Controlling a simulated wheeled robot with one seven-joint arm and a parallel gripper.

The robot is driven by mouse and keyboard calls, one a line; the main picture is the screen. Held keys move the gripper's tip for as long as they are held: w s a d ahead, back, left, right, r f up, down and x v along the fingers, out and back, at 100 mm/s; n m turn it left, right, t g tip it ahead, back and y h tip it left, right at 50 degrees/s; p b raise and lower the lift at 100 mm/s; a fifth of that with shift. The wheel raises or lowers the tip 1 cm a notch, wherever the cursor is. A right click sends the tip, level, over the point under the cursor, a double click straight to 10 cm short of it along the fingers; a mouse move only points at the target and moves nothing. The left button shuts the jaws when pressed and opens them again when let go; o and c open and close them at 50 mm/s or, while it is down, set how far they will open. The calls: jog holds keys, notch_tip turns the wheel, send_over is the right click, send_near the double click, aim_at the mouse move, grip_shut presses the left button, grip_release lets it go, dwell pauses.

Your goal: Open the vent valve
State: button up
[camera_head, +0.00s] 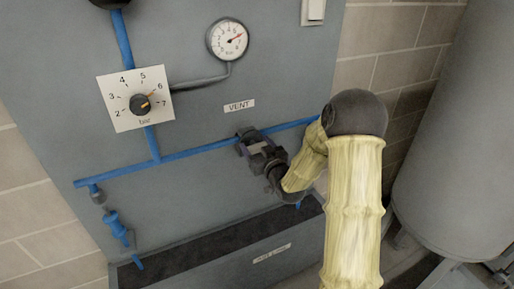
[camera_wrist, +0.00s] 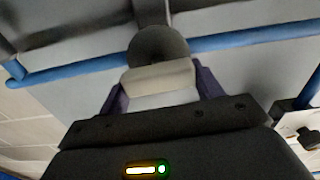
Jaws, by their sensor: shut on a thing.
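The vent valve sits on the blue horizontal pipe below the VENT label (camera_head: 239,106). In the head view my gripper (camera_head: 247,141) is at the pipe there and covers most of the valve. In the wrist view a round dark grey valve part (camera_wrist: 158,46) shows against the blue pipe, with a pale block in front of it. My gripper (camera_wrist: 160,78) has a dark finger on each side of the pale block and is shut on it. I take this block to be the valve's handle. Its turn angle cannot be told.
A dark trough (camera_head: 220,240) lies below. A large grey tank (camera_head: 455,130) stands at the right. Another blue fitting (camera_head: 115,225) hangs lower left.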

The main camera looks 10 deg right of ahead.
jog(key=shift+f+b, duration=0.15)
jog(key=shift+b, duration=0.15)
jog(key=n+b, duration=0.1)
jog(key=b, duration=0.1)
jog(key=n+b, duration=0.1)
jog(key=b, duration=0.1)
jog(key=n+b, duration=0.1)
jog(key=n, duration=0.1)
jog(key=shift+a+f+b, duration=0.2)
jog(key=shift+f+b, duration=0.05)
jog(key=shift+b, duration=0.15)
jog(key=n+b, duration=0.2)
jog(key=b, duration=0.1)
jog(key=n+b, duration=0.2)
jog(key=b, duration=0.1)
jog(key=shift+s+a+f+b, duration=0.1)
jog(key=shift+a+f+b, duration=0.05)
jog(key=shift+b, duration=0.2)
jog(key=n+b, duration=0.6)
jog(key=b, duration=0.3)
jog(key=shift+a+f+n, duration=0.1)
jog(key=shift+f+n, duration=0.05)
jog(key=shift+n, duration=0.25)
jog(key=n+b, duration=0.2)
jog(key=b, duration=0.1)
jog(key=shift+n, duration=0.4)
jog(key=shift+b, duration=0.3)
jog(key=shift+r, duration=0.2)
jog(key=o, duration=1)
jog(key=shift+s, duration=0.1)
